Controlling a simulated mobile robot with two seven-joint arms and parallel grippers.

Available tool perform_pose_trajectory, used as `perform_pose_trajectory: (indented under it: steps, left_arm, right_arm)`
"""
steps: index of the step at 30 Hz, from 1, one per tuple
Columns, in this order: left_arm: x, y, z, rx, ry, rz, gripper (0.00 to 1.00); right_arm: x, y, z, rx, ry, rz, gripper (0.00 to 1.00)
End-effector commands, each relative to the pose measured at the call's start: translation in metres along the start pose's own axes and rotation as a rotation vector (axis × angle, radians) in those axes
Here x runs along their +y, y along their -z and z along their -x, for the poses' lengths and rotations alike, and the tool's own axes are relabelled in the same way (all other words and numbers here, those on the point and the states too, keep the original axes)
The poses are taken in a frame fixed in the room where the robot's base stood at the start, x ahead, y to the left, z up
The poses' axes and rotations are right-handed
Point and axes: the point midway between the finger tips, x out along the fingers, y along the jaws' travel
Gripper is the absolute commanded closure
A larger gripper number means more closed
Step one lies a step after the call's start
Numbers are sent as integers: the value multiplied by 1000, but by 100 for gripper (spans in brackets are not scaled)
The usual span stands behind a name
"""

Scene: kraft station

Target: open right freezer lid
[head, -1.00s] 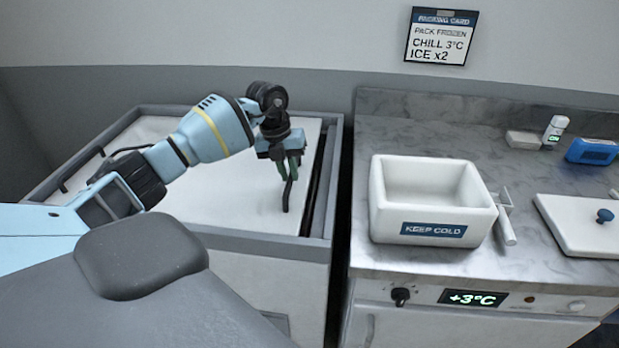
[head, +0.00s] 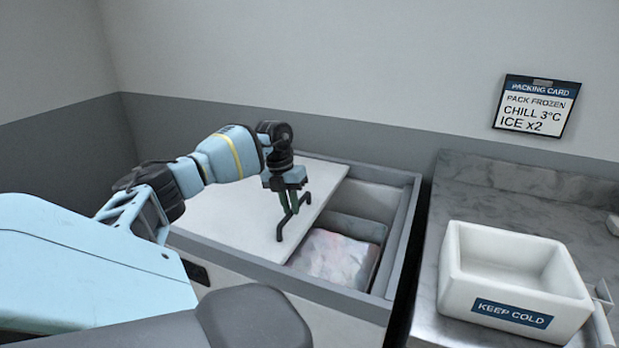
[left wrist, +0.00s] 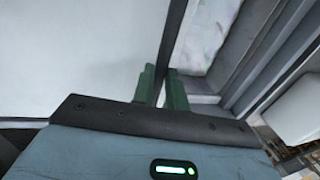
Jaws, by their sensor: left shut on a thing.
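The freezer's white sliding lid (head: 243,212) lies over the left part of the freezer (head: 399,240); its right part stands open. A dark bar handle (head: 281,226) stands on the lid near its right edge. My left gripper (head: 289,203) is shut on this handle. In the left wrist view its green fingers (left wrist: 161,88) are close together at the lid's edge, beside the opening. Inside the opening are grey compartments and a pale, frosty pack (head: 333,257). My right gripper is not in view.
A white box marked KEEP COLD (head: 514,283) stands on the marble counter (head: 487,190) to the right of the freezer. A packing card (head: 536,106) hangs on the wall behind. The freezer's raised rim surrounds the opening.

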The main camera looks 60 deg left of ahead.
Motion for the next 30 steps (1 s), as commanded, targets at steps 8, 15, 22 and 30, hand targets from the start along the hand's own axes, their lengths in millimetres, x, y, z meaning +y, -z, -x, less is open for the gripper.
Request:
perform_pose_trajectory:
  steps: [8, 15, 22, 30]
  left_arm:
    - [11, 0, 3, -3, 1, 1, 100]
    - [11, -1, 3, -3, 1, 1, 100]
    - [11, 0, 3, -2, 1, 0, 64]
    - [10, 0, 4, -1, 1, 0, 64]
  right_arm:
    - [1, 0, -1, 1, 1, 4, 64]
    - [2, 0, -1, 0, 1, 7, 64]
    - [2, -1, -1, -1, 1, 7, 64]
    - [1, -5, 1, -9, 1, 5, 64]
